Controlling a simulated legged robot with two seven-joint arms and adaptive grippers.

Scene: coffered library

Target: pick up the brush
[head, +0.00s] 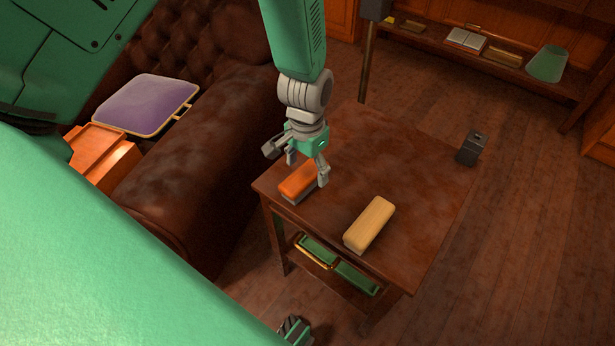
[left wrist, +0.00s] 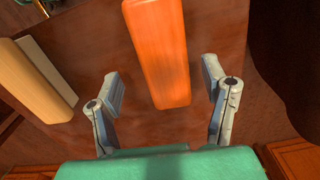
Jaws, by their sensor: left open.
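The brush (head: 298,183) is an orange block with a grey underside, lying near the left corner of a dark wooden table. In the left wrist view the orange brush (left wrist: 160,50) runs from the top edge down between my fingers. My left gripper (head: 299,166) is just above the brush, pointing down, with its fingers spread. In the left wrist view my left gripper (left wrist: 160,76) has a finger on each side of the brush, with gaps showing. I see no grip on it.
A tan block (head: 370,224) and a dark box (head: 472,148) stand on the table (head: 420,170). Green gold-edged items (head: 355,277) lie on its lower shelf. A brown leather sofa (head: 195,160) stands close at the left. The table's middle is clear.

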